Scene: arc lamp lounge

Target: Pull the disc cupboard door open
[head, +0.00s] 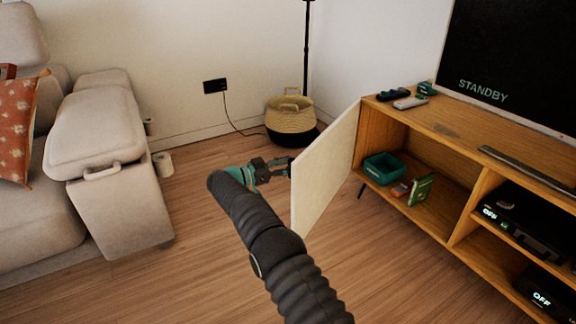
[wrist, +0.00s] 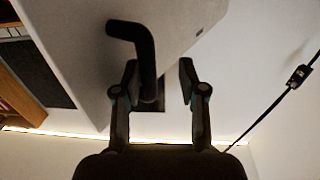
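The pale cupboard door (head: 325,168) stands swung well out from the left end of the wooden TV cabinet (head: 440,125), and the compartment behind it is exposed. My gripper (head: 284,166) is at the door's outer face, on the left; the door partly hides its tips in the head view. In the wrist view the door is the large pale panel (wrist: 75,35) with a black bent handle (wrist: 147,55). My gripper's fingers (wrist: 160,82) are apart. The handle's bar lies between them, close to the left finger, with a gap to the right one. Whether it touches is unclear.
The compartment holds a green bin (head: 383,168), a green box (head: 421,190) and small items. A woven basket (head: 290,113) stands by the wall behind the door. A beige sofa (head: 110,150) is at left. Wood floor between sofa and door is clear.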

